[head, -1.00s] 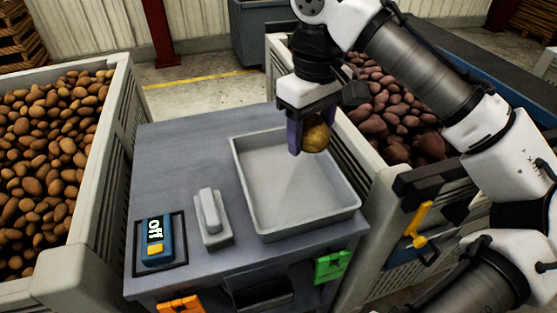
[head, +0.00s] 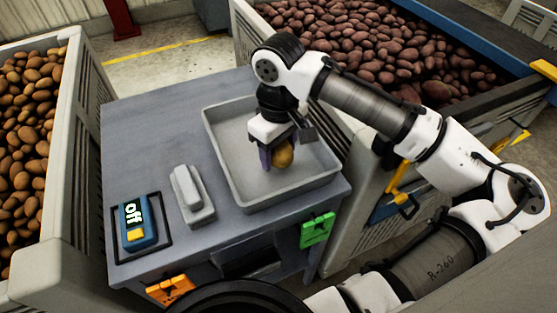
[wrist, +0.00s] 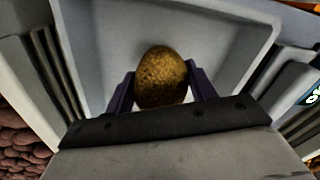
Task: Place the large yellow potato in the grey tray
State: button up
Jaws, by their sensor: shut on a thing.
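The large yellow potato (head: 283,154) is held between the purple fingers of my gripper (head: 276,158) in the head view. The wrist view also shows the potato (wrist: 161,78) between both fingers of my gripper (wrist: 161,88). The grey tray (head: 228,163) sits on the grey table, and the gripper with the potato is over its inside, toward the middle. The tray floor around it looks empty. I cannot tell whether the potato touches the tray floor.
On the table (head: 150,108) stand a grey lever block (head: 191,193) and a blue device (head: 137,225) reading "off". A bin of brown potatoes (head: 25,140) is at left, a bin of reddish potatoes (head: 390,45) at back right. Green (head: 317,230) and orange (head: 170,289) tags hang at the table's front.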

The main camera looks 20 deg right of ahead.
aim_at(279, 173)
jog(key=shift+f, duration=2.05)
jog(key=shift+f, duration=0.1)
jog(key=shift+f, duration=0.15)
jog(key=o, duration=1.1)
notch_tip(279, 173, up, 12)
jog(key=shift+r, duration=0.25)
